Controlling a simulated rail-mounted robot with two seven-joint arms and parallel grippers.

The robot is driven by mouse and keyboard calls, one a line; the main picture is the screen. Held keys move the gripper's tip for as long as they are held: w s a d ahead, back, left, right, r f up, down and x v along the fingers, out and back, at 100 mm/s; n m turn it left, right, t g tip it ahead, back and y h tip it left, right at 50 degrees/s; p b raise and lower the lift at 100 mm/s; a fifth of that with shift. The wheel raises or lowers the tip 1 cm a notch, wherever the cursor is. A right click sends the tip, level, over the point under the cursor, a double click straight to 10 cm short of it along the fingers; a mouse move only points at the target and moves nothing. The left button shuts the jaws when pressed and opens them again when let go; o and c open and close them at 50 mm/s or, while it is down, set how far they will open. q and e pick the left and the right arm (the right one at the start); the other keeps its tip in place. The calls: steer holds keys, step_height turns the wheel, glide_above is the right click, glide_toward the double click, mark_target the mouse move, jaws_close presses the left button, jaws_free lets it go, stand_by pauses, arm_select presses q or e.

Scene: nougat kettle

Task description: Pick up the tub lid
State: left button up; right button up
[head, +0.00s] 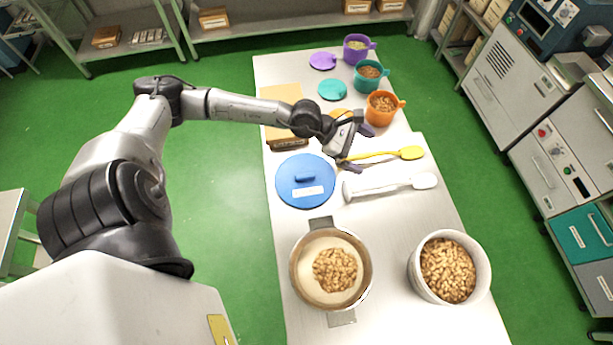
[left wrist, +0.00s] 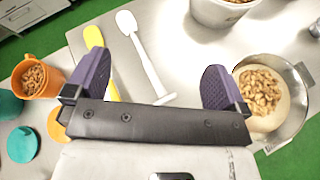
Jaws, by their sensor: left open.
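The large blue lid (head: 305,180), with a bar handle and a white label, lies flat on the table left of the middle and is the likely tub lid. The white tub (head: 448,267), full of nuts, stands uncovered at the front right. My left gripper (head: 360,148) is open and empty, above the table to the upper right of the blue lid and apart from it. In the left wrist view its two purple fingers (left wrist: 157,75) are spread wide, and the blue lid does not show there. My right gripper is not in view.
A steel kettle (head: 331,270) with nuts stands in front of the lid. A white spatula (head: 390,186) and a yellow spoon (head: 400,154) lie to its right.

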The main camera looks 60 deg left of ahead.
arm_select(q)
steer(key=s+a+f+m+g+y, duration=0.5)
steer(key=a+f+m, duration=0.1)
steer(key=a+f, duration=0.15)
steer(key=m+g+y, duration=0.3)
steer(key=m+g, duration=0.1)
steer(key=m, duration=0.1)
glide_above(305, 175)
step_height(305, 175, down, 2)
step_height(305, 175, down, 8)
steer(key=shift+w+d+f+p, duration=0.1)
steer(key=shift+p, duration=0.25)
step_height(305, 175, down, 4)
steer(key=shift+r+p, duration=0.1)
steer(key=shift+p, duration=0.35)
steer(key=shift+f, duration=0.75)
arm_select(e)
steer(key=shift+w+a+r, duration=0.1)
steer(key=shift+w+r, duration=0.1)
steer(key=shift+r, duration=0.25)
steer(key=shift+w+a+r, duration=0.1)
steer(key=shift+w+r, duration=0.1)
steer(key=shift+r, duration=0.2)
arm_select(q)
steer(key=shift+c, duration=0.5)
steer(key=c, duration=0.9)
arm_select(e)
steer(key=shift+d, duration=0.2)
